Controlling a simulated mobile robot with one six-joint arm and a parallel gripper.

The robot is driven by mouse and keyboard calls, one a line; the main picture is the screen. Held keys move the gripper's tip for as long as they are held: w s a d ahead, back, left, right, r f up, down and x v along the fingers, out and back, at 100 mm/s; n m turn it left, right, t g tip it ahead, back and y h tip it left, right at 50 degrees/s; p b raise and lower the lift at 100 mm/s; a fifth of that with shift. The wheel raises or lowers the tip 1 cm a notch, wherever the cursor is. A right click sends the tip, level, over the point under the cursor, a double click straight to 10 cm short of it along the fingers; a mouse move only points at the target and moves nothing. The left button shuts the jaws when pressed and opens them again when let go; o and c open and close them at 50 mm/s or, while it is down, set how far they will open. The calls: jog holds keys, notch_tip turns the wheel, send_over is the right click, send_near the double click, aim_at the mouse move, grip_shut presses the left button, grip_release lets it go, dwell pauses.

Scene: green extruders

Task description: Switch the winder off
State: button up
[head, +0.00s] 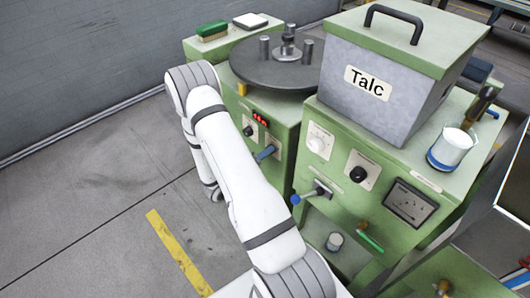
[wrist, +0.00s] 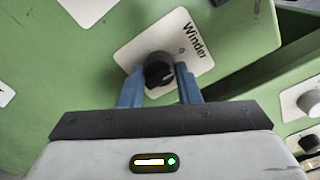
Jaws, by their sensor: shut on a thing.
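The winder switch is a black round knob (wrist: 159,72) on a white plate (wrist: 150,38) lettered "Winder", with a "0" mark near the knob, in the wrist view. My gripper (wrist: 159,80) has its two blue fingers on either side of the knob and is shut on it. The knob's pointer direction is hard to read. The knob itself is hidden there.
The floor at left is clear.

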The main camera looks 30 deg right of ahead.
dwell(0.3)
jog(key=o, duration=1)
jog(key=shift+c, duration=0.2)
jog(key=s+a, duration=0.1)
jog(key=a, duration=0.6)
jog(key=shift+a, duration=0.35)
